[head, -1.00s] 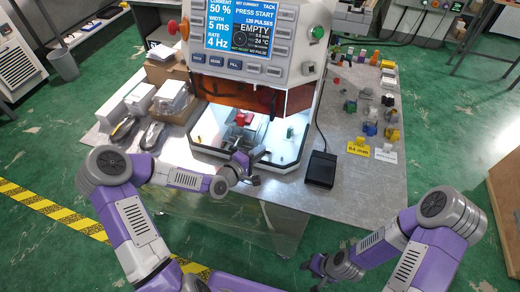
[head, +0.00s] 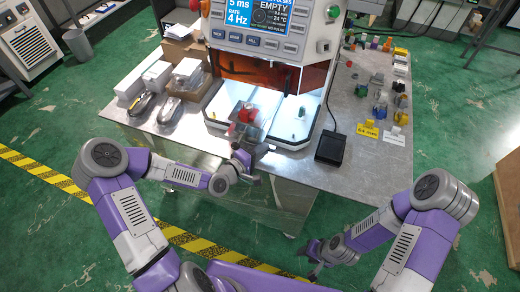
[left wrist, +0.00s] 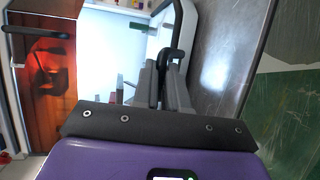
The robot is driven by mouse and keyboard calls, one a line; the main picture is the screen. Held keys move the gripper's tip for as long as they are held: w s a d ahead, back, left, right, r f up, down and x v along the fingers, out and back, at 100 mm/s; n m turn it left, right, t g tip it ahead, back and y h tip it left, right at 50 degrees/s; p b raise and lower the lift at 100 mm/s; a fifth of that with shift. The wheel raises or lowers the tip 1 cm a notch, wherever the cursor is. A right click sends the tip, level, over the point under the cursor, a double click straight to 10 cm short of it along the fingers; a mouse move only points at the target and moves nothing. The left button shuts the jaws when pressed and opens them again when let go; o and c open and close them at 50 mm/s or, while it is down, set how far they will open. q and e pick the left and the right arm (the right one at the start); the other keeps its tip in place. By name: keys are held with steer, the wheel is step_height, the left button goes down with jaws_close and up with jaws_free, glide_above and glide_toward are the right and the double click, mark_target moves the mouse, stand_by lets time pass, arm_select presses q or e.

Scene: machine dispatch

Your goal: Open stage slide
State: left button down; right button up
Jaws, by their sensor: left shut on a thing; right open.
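The laser machine (head: 270,40) stands on the table, with an orange window (head: 270,76) above a bright white chamber floor (head: 288,110). A red part (head: 247,115) on the stage sits near the chamber's front, left of centre; the slide itself is mostly hidden. My left gripper (head: 256,151) is at the front edge below the red part. In the left wrist view its fingers (left wrist: 160,84) are closed around a dark piece that looks like the slide's handle, partly hidden by the fingers. My right gripper (head: 314,262) is open and empty, away from the table's front.
A black pedal (head: 330,147) stands right of the machine. Yellow and white label cards (head: 368,129) and several small coloured parts are farther right. White boxes (head: 156,75) and two grey devices (head: 169,110) lie left.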

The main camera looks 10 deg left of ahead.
arm_select(q)
steer(key=c, duration=1.3)
jaws_free()
steer(key=shift+s+d, duration=0.2)
steer(key=shift+d, duration=0.1)
steer(key=shift+o, duration=0.7)
steer(key=shift+w, duration=0.1)
steer(key=shift+s+a+r, duration=0.1)
steer(key=shift+s+a, duration=0.2)
steer(key=shift+a, duration=0.1)
steer(key=p+v, duration=0.1)
steer(key=v, duration=0.5)
steer(key=shift+s, duration=0.35)
steer(key=s+d+f+m+g, duration=0.3)
steer(key=s+f+g, duration=0.1)
steer(key=f, duration=0.3)
steer(key=s+d+f+m+g, duration=0.2)
steer(key=s+d+f+g, duration=0.15)
steer(key=f, duration=0.35)
steer(key=s+f+m+g+y, duration=0.3)
steer(key=s+f+m+g, duration=0.2)
steer(key=s, duration=0.5)
step_height(320, 180, down, 2)
steer(key=shift+f+g, duration=0.2)
steer(key=shift+g, duration=0.25)
